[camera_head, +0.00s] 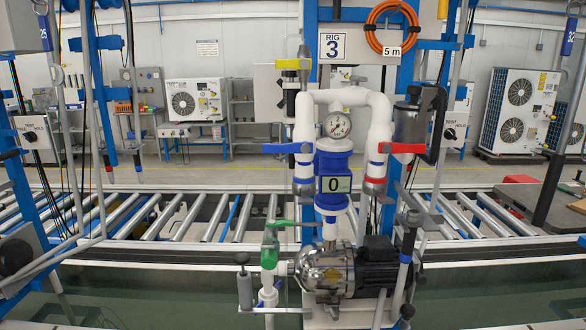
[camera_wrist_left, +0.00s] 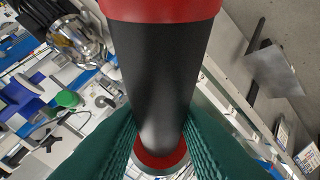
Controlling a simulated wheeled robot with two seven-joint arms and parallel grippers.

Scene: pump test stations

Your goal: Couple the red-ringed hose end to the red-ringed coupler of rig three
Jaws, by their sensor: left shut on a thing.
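In the left wrist view my left gripper (camera_wrist_left: 160,135) has green ribbed fingers shut on a black hose end (camera_wrist_left: 160,70). A wide red ring (camera_wrist_left: 160,8) is around its upper part, near the camera. Another red ring (camera_wrist_left: 160,160) with a pale rim shows at the lower end, between the fingers; I cannot tell whether it belongs to the hose end. In the head view rig three's right white pipe has a red-handled valve (camera_head: 403,148) with a red ring (camera_head: 374,182) below it. Neither gripper shows in the head view.
Rig three's sign (camera_head: 332,46) is above a pressure gauge (camera_head: 338,125). A blue-handled valve (camera_head: 286,148) is on the left pipe. A steel pump (camera_head: 326,271) and green-handled valve (camera_head: 270,245) stand low in front. A roller conveyor (camera_head: 180,215) runs behind.

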